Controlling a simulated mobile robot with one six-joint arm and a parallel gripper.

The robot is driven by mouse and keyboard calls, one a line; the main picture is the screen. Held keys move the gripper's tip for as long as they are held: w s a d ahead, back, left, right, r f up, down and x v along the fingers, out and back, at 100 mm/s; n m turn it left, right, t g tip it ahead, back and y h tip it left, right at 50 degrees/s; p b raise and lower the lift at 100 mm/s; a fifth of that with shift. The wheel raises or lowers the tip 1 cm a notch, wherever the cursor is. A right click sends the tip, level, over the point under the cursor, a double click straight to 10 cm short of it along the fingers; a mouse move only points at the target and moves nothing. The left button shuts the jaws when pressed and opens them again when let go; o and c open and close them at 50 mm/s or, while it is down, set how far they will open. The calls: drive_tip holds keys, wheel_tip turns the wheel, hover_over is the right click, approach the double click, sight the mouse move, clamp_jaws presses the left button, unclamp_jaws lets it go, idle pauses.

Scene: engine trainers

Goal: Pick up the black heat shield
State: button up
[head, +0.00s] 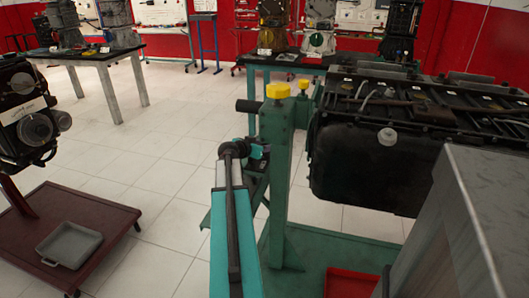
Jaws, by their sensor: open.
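A large black engine (365,160) is mounted on a green stand (277,190) at the right. I cannot single out the black heat shield with certainty among the engine's dark parts. My gripper (254,188) is small and dark, beyond the end of my teal arm, just left of the green post. It is open, and I see nothing held in it. It is apart from the black engine, with the post between them. Its fingertips are hard to make out.
A grey box-like surface (470,230) blocks the lower right. A red tray (350,284) lies on the stand's base. A red-brown cart (75,225) with a grey tray (70,245) stands left. Tables with engines stand behind. White floor is clear between them.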

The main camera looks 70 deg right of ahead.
drive_tip(key=shift+c, duration=0.3)
clamp_jaws()
idle(0.3)
